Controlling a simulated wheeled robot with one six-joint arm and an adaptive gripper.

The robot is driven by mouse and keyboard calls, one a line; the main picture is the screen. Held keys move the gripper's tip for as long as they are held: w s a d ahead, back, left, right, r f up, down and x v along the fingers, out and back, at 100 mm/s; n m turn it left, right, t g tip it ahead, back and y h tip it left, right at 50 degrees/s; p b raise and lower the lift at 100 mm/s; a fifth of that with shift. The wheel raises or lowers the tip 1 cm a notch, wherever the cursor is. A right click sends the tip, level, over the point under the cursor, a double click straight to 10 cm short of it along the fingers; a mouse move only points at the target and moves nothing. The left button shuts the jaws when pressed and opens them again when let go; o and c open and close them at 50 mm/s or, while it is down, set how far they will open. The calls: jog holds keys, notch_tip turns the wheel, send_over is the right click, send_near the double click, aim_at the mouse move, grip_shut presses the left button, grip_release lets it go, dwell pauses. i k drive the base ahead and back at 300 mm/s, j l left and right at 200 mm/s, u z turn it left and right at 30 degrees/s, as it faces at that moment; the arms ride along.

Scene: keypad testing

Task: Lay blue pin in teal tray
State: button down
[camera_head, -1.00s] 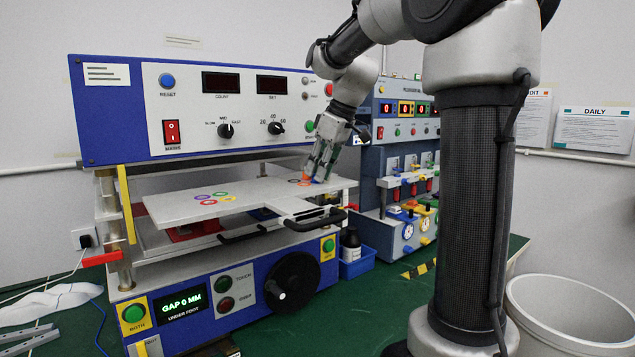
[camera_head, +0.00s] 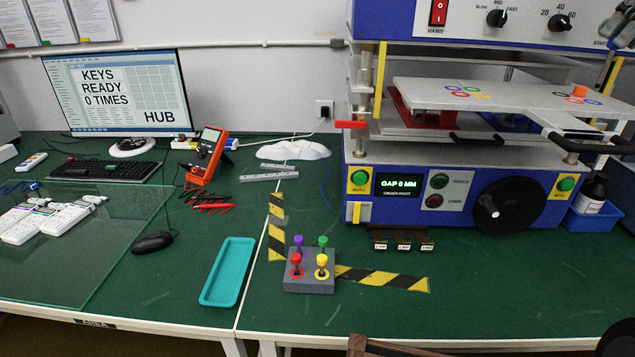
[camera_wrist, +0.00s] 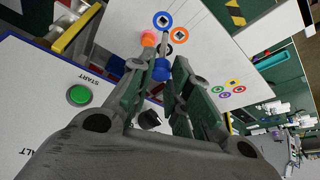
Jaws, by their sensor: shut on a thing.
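The blue pin (camera_wrist: 161,70) shows in the wrist view between the fingertips of my gripper (camera_wrist: 158,76), which is shut on it. Its blue head faces the camera and a thin grey shaft points away toward the white plate (camera_wrist: 207,25). The blue ring (camera_wrist: 162,19) on that plate is empty. The teal tray (camera_head: 205,299) lies on the green bench in the head view, left of centre, and looks empty.
An orange pin (camera_head: 580,91) stands on the plate of the blue press (camera_head: 450,180). A grey block with coloured knobs (camera_head: 310,285) sits right of the tray. A black mouse (camera_head: 152,242) and glass sheet (camera_head: 60,270) lie left of it.

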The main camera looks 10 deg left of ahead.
aim_at(230, 273)
jog(key=k+j+u, duration=0.1)
jog(key=j, duration=0.25)
jog(key=k+j+u, duration=0.1)
jog(key=j, duration=0.3)
jog(key=k+j+u, duration=0.1)
jog(key=k+j, duration=0.15)
jog(key=j+u, duration=0.1)
jog(key=u, duration=1.1)
